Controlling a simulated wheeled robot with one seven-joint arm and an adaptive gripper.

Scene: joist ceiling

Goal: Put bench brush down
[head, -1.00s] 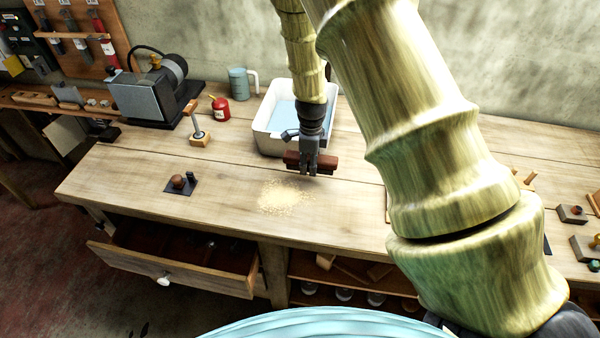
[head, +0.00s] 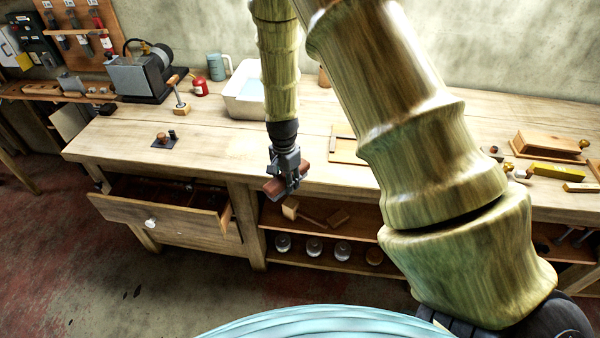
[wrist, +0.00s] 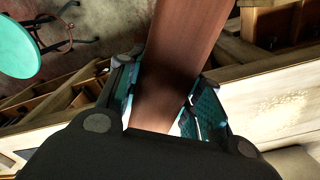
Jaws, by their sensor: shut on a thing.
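The bench brush (head: 274,188) is a reddish-brown wooden block. My gripper (head: 288,180) is shut on it and points down. In the head view the brush overlaps the front edge of the workbench (head: 225,150), and I cannot tell its height from this view. In the wrist view the brown brush (wrist: 175,65) lies between both finger pads and runs toward the top of the picture. Its bristles cannot be made out.
A drawer (head: 160,213) stands open at the left front. A white tub (head: 243,98), a red can (head: 200,88) and a clamp-like tool (head: 179,97) stand toward the back. A shallow wooden tray (head: 346,146) lies right of my gripper. Bare benchtop lies left of it.

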